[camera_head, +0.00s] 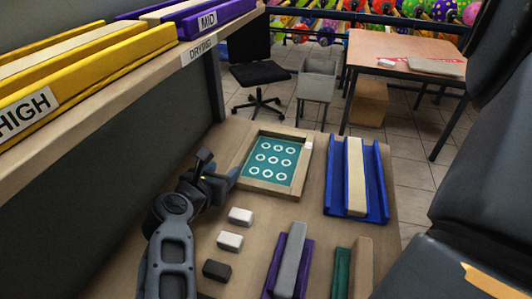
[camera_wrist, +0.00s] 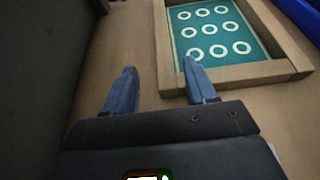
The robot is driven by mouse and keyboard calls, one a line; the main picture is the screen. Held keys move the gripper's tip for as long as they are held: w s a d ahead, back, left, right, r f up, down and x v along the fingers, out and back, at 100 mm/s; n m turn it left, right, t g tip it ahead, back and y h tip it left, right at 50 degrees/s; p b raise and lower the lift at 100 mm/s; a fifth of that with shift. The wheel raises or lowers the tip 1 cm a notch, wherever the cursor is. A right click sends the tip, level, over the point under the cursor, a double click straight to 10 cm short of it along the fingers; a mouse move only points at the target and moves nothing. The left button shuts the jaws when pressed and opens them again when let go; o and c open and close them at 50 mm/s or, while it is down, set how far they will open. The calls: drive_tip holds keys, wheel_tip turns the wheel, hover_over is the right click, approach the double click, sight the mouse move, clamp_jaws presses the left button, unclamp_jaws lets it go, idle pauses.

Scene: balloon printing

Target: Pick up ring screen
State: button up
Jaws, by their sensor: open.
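The ring screen (camera_head: 247,174) lies flat on the wooden table in the head view. It has a wooden frame around a teal mesh with several white rings. In the wrist view the ring screen (camera_wrist: 163,40) is at the top right, partly cut off by the picture edge. My gripper (camera_head: 232,176) is at the left side of the frame in the head view. In the wrist view my gripper (camera_wrist: 160,80) is open, with two blue fingers. The right fingertip overlaps the frame's near left corner in the picture and the left finger is over bare table.
A blue holder with a wooden bar (camera_head: 356,177) stands right of the screen. White blocks (camera_head: 240,216), a dark block (camera_head: 217,270), a purple holder (camera_head: 290,262) and a green holder (camera_head: 342,273) are nearer. The drying shelf (camera_head: 120,75) overhangs the left side.

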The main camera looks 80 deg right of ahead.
sight(237, 161)
drive_tip(key=p+x, duration=0.1)
drive_tip(key=x, duration=0.2)
drive_tip(key=shift+s+d, duration=0.1)
drive_tip(key=shift+d, duration=0.15)
drive_tip(key=p+x, duration=0.1)
drive_tip(key=x, duration=0.2)
drive_tip(key=shift+s+d+f, duration=0.15)
drive_tip(key=shift+s, duration=0.05)
drive_tip(key=shift+d+f, duration=0.3)
drive_tip(key=shift+d, duration=0.15)
drive_tip(key=shift+c, duration=0.4)
clamp_jaws()
